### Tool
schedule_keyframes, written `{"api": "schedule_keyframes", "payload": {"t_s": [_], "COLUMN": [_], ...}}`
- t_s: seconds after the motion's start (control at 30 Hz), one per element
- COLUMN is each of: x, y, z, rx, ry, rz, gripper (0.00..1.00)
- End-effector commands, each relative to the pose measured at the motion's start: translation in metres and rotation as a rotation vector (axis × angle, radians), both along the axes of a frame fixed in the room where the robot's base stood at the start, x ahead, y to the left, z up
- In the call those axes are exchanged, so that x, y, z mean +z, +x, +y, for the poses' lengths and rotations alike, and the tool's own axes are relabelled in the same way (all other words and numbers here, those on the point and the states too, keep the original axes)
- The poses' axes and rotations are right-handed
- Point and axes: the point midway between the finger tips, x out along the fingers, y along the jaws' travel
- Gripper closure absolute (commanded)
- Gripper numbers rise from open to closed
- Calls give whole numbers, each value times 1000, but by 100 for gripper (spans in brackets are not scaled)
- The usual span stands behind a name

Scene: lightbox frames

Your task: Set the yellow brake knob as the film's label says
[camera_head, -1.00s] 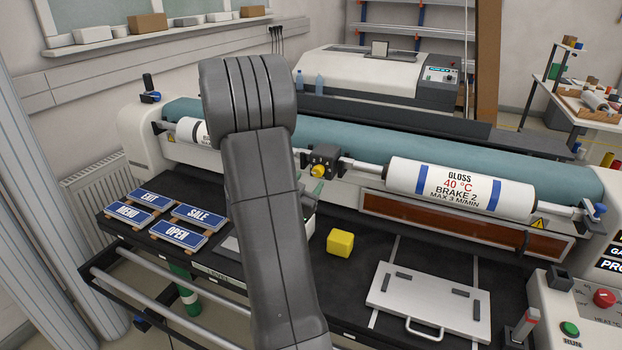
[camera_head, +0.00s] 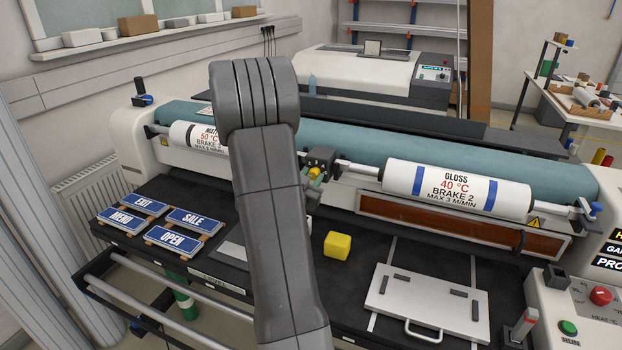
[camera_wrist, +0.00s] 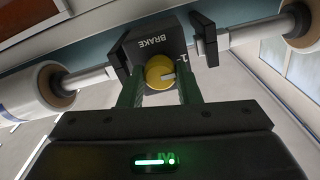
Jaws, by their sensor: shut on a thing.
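The yellow brake knob (camera_wrist: 160,72) sits on a dark block marked BRAKE (camera_wrist: 150,48), between the two film rolls. In the wrist view the lettering is upside down. A white mark on the knob's face points right, and a "1" is printed on the block near it. The other numbers cannot be read. My gripper (camera_wrist: 160,90) has its green fingers on either side of the knob and is shut on it. In the head view the knob (camera_head: 315,173) is partly covered by my gripper. The right film roll (camera_head: 458,188) reads GLOSS, 40 °C, BRAKE 2, MAX 3 M/MIN.
The left film roll (camera_head: 196,136) reads MATT, 50 °C, partly hidden by my arm. A yellow cube (camera_head: 338,244), a white plate with a handle (camera_head: 424,301) and several blue signs (camera_head: 172,239) lie on the black table. A control panel (camera_head: 590,310) stands at the right.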

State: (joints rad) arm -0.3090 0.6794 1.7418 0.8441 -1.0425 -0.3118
Motion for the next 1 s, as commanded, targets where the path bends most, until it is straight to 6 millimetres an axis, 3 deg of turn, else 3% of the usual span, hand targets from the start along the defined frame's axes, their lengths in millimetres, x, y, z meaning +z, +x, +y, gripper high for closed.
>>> {"api": "schedule_keyframes", "payload": {"t_s": [0.27,1.0], "x": [-5,-3], "y": [0,0], "z": [0,-1], "rx": [-1,-1], "ry": [98,615], "rz": [-45,-257], "gripper": [92,92]}}
